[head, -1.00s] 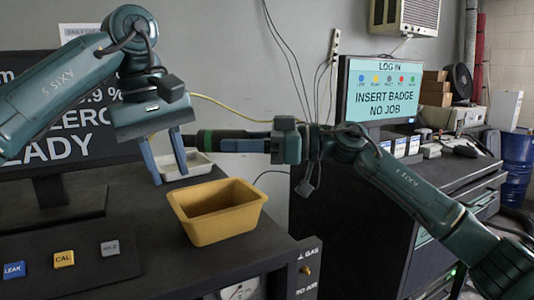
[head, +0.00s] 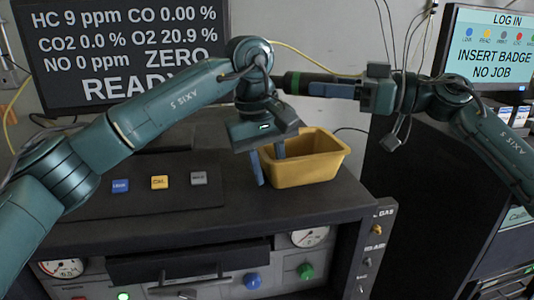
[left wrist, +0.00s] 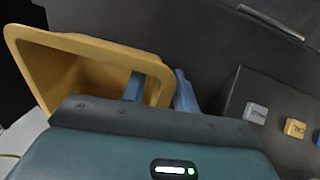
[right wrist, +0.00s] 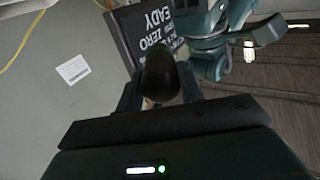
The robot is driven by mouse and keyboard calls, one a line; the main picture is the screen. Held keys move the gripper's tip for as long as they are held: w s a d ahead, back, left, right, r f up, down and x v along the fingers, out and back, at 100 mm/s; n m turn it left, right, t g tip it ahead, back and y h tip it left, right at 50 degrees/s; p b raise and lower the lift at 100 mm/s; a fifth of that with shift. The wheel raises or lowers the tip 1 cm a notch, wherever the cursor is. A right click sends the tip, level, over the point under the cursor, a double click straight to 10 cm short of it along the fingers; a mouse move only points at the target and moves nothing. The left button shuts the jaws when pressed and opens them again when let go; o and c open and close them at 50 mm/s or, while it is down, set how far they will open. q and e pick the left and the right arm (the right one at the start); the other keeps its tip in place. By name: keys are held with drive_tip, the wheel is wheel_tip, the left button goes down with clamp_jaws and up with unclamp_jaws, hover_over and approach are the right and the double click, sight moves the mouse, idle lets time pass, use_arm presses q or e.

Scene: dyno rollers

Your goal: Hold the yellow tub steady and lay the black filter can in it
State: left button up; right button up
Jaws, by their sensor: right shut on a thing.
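The yellow tub (head: 318,172) stands upright on the dark cabinet top, near its right end. My left gripper (head: 268,168) points down at the tub's left side. In the left wrist view its fingers (left wrist: 158,92) straddle the tub wall (left wrist: 85,45), one inside and one outside, with a gap showing. My right gripper (head: 335,90) is shut on the black filter can (head: 292,83), which has a green band. It holds the can roughly level, above and behind the tub in the head view. The can's dark end (right wrist: 160,75) shows between the fingers in the right wrist view.
A panel with blue, yellow and grey buttons (head: 160,182) lies left of the tub. A large monitor (head: 130,50) stands behind. A second dark cabinet (head: 420,200) stands to the right.

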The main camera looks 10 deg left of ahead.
use_arm(q)
drive_tip(key=shift+c, duration=0.2)
clamp_jaws()
